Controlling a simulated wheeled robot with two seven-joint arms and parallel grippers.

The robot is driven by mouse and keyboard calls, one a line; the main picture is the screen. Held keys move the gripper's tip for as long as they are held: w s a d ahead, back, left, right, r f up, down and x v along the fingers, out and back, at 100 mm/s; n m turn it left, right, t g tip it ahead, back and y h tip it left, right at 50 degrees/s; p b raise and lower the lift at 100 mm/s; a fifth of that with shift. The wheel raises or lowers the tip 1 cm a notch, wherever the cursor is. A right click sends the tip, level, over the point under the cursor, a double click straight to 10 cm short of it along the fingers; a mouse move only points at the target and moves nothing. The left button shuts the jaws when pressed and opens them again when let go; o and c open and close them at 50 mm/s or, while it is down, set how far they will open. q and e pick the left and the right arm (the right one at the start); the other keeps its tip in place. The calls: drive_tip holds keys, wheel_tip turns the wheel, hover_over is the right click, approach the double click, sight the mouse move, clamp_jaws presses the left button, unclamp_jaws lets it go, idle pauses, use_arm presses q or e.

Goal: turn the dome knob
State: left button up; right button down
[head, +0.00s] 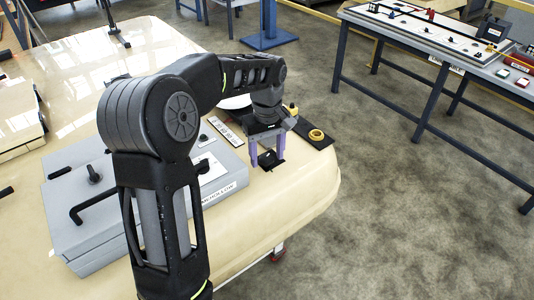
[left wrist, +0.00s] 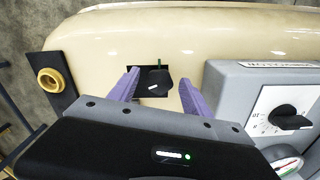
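A small black knob with a white pointer line (left wrist: 157,85) sits on a black plate, with a green mark just behind it; I take it for the dome knob. It also shows in the head view, small and dark (head: 269,162), near the rounded table edge. My left gripper (head: 267,158) points down at it with its purple fingers apart. In the left wrist view the left gripper (left wrist: 158,77) has one finger on each side of the knob, with gaps visible. My right gripper is not in view.
A black plate with a yellow ring (head: 316,135) lies right of the gripper. A grey box (head: 215,190) with a dial and handle stands to its left. A white round thing (head: 236,102) is partly hidden behind my arm. Open floor lies right of the table.

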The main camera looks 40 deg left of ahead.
sight(267, 159)
use_arm(q)
wheel_tip(267, 159, up, 8)
drive_tip(key=shift+f+b, duration=0.1)
drive_tip(key=shift+b, duration=0.25)
idle(0.4)
idle(0.4)
